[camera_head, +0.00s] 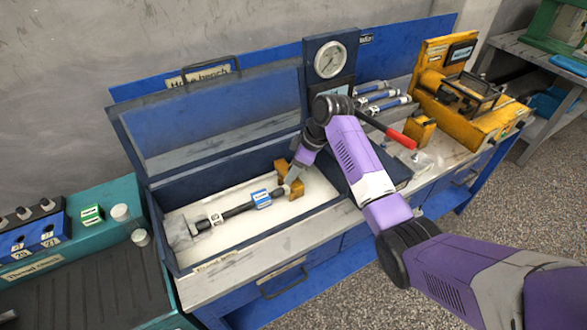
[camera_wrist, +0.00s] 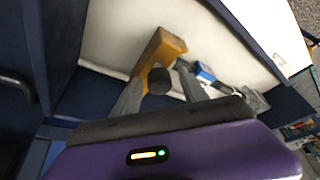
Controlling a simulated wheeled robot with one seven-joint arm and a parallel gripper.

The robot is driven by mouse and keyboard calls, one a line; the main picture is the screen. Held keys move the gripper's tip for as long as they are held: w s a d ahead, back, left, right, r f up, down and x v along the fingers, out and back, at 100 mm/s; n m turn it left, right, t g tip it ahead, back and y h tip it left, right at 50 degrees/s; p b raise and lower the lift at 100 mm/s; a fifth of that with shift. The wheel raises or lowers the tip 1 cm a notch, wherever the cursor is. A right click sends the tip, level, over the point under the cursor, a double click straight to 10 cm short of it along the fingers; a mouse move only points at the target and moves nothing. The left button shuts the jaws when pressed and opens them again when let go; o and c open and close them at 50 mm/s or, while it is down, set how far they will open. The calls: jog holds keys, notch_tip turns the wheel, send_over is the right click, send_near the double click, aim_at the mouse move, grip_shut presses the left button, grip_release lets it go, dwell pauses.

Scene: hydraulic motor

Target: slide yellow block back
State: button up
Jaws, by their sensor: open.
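A yellow block (camera_head: 292,189) is in the open blue box at the right end of a dark hose (camera_head: 238,210) with a blue label. My gripper (camera_head: 293,178) is down in the box beside the block and partly hides it. In the wrist view the yellow block (camera_wrist: 163,48) lies just beyond my gripper (camera_wrist: 160,90). The fingers are spread apart, with the dark round end of the hose (camera_wrist: 158,80) between them. I cannot tell whether a finger touches the block.
The blue box (camera_head: 165,185) has raised walls around a white floor, and its lid stands open behind. A gauge panel (camera_head: 331,75) rises at the back. Another yellow block (camera_head: 422,131) stands by a yellow machine (camera_head: 470,115) at right. A red-handled tool (camera_head: 400,138) lies near my arm.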

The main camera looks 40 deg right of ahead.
grip_shut()
dwell(1.4)
